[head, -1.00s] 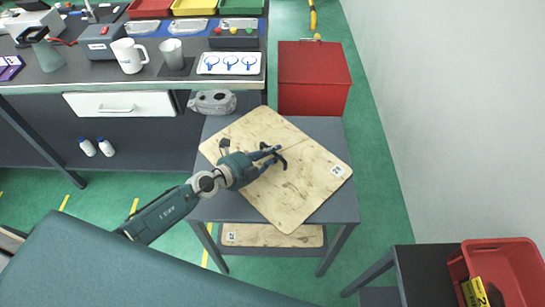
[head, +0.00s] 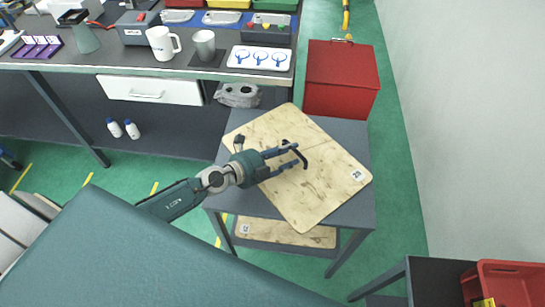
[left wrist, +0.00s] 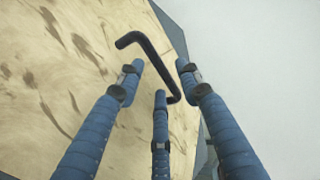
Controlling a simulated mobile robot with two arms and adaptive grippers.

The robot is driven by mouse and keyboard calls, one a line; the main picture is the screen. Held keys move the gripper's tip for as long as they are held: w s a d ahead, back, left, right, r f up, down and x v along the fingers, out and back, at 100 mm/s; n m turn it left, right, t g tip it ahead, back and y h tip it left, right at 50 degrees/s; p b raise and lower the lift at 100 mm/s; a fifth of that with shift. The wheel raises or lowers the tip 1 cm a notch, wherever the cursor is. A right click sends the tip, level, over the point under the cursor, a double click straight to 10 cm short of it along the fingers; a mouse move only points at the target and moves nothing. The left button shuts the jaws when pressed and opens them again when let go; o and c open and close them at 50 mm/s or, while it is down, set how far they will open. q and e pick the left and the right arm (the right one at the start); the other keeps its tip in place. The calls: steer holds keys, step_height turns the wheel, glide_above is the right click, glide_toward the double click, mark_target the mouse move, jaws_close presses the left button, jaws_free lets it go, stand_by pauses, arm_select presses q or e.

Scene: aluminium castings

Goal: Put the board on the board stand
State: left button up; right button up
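A flat tan wooden board (head: 310,195) with dark marks and a small white label lies turned like a diamond on a small grey table (head: 347,133). It also fills the left of the left wrist view (left wrist: 40,85). A bent black handle (head: 304,160) stands on the board, and it shows in the left wrist view (left wrist: 154,62). My left gripper (head: 294,154) is over the board at the handle. Its blue fingers are spread around the handle, with no clear grip. My right gripper is out of view. I cannot tell which thing is the board stand.
A second wooden board (head: 285,232) lies on the table's lower shelf. A red box (head: 341,85) stands behind the table. A long workbench (head: 110,75) with mugs and trays is at the back left. A red crate (head: 510,270) is at the lower right. Green floor is free at the right.

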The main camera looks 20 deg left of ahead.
arm_select(q)
steer(key=v, duration=0.7)
steer(key=shift+s, duration=0.2)
steer(key=shift+v, duration=0.8)
steer(key=shift+r, duration=0.1)
steer(key=shift+w, duration=0.1)
